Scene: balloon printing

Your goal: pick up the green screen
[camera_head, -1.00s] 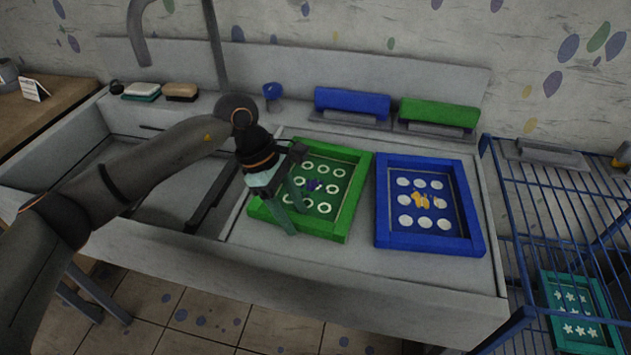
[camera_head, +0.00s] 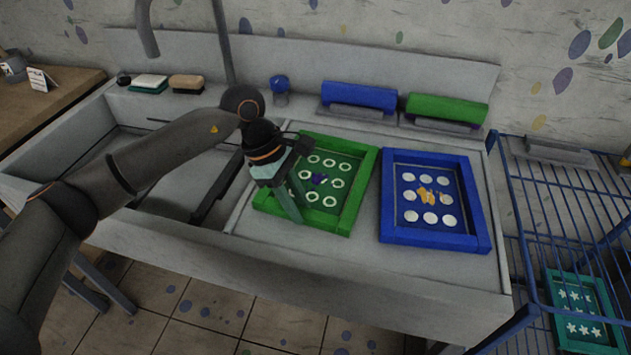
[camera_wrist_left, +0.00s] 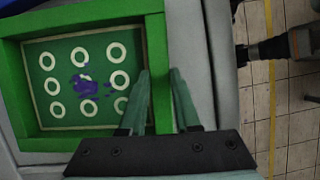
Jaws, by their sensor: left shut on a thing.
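The green screen (camera_head: 362,190) is a green frame around a dark green panel with white rings and a purple splash. It lies on the grey counter. My left gripper (camera_head: 296,208) is at its near left side. In the left wrist view, the two pale green fingers (camera_wrist_left: 160,76) are shut on one side wall of the green screen (camera_wrist_left: 155,42), one finger on each side of it. The finger and arm hide part of the frame's left side in the head view. A dark part with an orange band (camera_wrist_left: 275,47) at the wrist view's right may be my right gripper; its jaws are unclear.
A blue screen (camera_head: 436,241) with white dots lies just right of the green one. Blue (camera_head: 358,96) and green (camera_head: 446,109) blocks stand behind. A blue wire rack (camera_head: 527,210) at right holds a teal screen (camera_head: 583,330). A sink basin (camera_head: 150,205) is left.

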